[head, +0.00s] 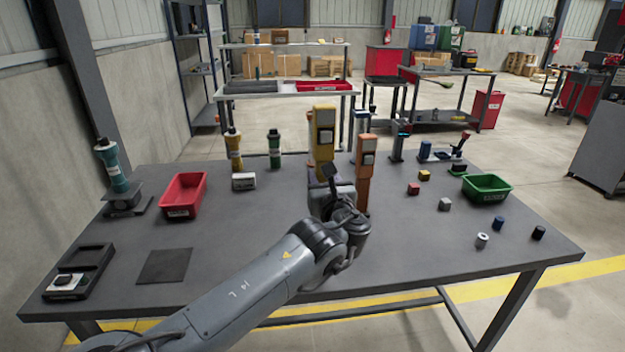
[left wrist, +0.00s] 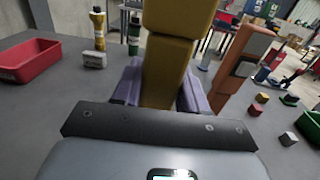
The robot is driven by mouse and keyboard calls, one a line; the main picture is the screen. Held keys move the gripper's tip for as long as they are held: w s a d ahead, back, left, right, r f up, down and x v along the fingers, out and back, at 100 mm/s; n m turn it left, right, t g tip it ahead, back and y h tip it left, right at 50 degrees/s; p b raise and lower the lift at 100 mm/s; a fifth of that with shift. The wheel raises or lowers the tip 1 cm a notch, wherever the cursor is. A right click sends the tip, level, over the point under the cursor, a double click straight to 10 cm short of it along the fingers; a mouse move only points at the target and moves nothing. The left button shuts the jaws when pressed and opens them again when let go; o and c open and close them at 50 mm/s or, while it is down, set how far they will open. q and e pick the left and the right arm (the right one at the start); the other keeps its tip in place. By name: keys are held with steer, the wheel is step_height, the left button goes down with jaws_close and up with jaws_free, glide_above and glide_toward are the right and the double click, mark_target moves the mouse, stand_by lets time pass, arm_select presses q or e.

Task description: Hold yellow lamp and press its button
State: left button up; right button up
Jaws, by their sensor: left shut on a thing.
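The yellow lamp (head: 322,130) stands upright near the middle of the table, a tall block with pale and dark square patches on its side. It fills the upper middle of the left wrist view (left wrist: 168,65). My left gripper (head: 322,180) is at the lower part of the lamp. Its purple fingers (left wrist: 160,92) lie on both sides of the yellow body, shut on it. The hand hides the lamp's lower end, so I cannot tell whether it touches the table. I cannot make out for certain which patch is the button. My right gripper is not in view.
A similar orange lamp (head: 365,165) stands close on the right. A red bin (head: 183,194) and a white box (head: 244,181) are to the left. A green bin (head: 487,187) and several small blocks lie to the right. The front right of the table is mostly clear.

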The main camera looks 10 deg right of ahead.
arm_select(q)
steer(key=shift+a, duration=0.1)
stand_by(0.5)
steer(key=w+a+b, duration=0.1)
steer(key=w+a, duration=0.5)
steer(key=a, duration=0.3)
steer(key=shift+a, duration=0.35)
stand_by(1.1)
steer(key=shift+r, duration=0.1)
steer(key=shift+f, duration=0.35)
steer(key=shift+f+b, duration=3.35)
steer(key=shift+f, duration=1.85)
